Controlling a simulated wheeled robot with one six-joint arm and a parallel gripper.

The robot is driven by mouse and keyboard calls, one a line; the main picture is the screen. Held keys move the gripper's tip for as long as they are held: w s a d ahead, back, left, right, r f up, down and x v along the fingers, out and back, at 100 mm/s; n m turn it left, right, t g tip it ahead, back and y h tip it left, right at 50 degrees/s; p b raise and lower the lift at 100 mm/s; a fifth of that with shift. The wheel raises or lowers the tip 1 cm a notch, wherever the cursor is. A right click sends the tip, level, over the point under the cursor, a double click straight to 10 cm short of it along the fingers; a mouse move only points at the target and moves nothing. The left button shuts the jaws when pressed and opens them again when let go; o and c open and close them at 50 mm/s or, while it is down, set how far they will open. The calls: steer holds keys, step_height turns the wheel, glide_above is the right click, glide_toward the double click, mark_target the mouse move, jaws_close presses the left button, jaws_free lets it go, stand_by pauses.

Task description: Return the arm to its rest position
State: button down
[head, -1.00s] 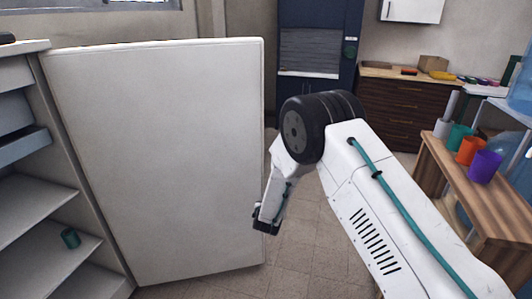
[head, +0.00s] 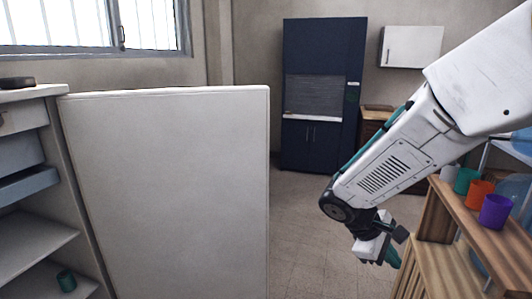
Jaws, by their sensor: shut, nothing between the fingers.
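My arm comes in from the right edge and bends down in front of the wooden shelf unit. My gripper (head: 391,257) hangs at its end, over the floor just left of that unit. It is shut and holds nothing. Its fingertips are small and partly dark in this view.
Teal, orange (head: 480,194) and purple (head: 495,211) cups stand on the wooden shelf unit (head: 460,222). A dark blue cabinet (head: 323,60) stands behind. Floor (head: 305,230) between is clear.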

steer(key=s+a+r+m+t+y, duration=0.1)
steer(key=s+r+m+y, duration=0.3)
steer(key=s, duration=0.6)
steer(key=s+a+r+m+t+y, duration=0.1)
steer(key=s+r+m+y, duration=0.3)
steer(key=s+r, duration=0.3)
steer(key=s+m, duration=0.1)
steer(key=s, duration=0.3)
steer(key=shift+s+r, duration=0.2)
steer(key=shift+r, duration=0.2)
